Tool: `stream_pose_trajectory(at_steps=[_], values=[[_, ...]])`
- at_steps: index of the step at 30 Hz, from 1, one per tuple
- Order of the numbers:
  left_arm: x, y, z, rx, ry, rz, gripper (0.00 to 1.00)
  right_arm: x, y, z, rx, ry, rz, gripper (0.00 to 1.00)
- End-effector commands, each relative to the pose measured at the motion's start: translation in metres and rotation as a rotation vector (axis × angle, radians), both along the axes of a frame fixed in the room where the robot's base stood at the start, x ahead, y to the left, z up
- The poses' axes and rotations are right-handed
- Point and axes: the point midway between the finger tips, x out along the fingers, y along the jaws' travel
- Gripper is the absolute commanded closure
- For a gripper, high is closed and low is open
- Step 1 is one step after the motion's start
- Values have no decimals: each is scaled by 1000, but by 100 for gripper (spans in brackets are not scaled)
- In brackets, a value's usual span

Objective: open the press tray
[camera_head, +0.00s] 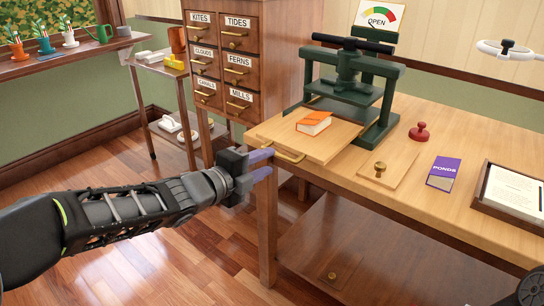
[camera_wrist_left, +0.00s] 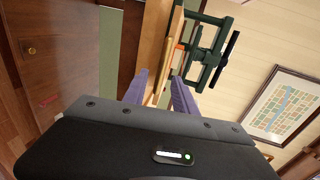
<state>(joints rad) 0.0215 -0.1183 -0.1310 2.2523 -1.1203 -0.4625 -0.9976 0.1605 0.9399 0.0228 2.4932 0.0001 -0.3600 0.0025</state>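The press tray (camera_head: 318,139) is a light wood board reaching out from the dark green press (camera_head: 352,88) towards the table's near left edge. An orange book (camera_head: 313,123) lies on it. A brass handle (camera_head: 289,155) is on its near end. My left gripper (camera_head: 267,164) has its purple fingers apart and points at the handle from the left, with no clear contact. In the left wrist view the fingers (camera_wrist_left: 161,92) are also spread, with the wooden edge beyond them and the green press (camera_wrist_left: 207,52) further on. My right gripper does not show; only a dark piece is at the bottom right corner.
A sign reading OPEN (camera_head: 378,21) stands behind the press. On the table (camera_head: 440,126) are a red stamp (camera_head: 419,131), a knobbed board (camera_head: 382,168), a purple PONDS book (camera_head: 443,172) and a framed sheet (camera_head: 515,192). A labelled drawer cabinet (camera_head: 225,60) stands behind left.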

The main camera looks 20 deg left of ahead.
Motion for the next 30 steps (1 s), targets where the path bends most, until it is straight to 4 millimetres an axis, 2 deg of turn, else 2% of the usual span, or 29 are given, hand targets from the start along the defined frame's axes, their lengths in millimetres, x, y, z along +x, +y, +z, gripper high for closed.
stream_pose_trajectory(at_steps=[3,9,25,28,30], values=[[-18,8,7,1,-2,3,67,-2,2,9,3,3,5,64],[-34,13,7,1,1,1,67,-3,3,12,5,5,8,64],[-34,14,7,-16,7,4,67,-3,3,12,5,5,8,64],[-33,16,6,-87,36,28,67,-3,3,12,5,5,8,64],[-31,21,6,-212,77,81,67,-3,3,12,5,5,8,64]])
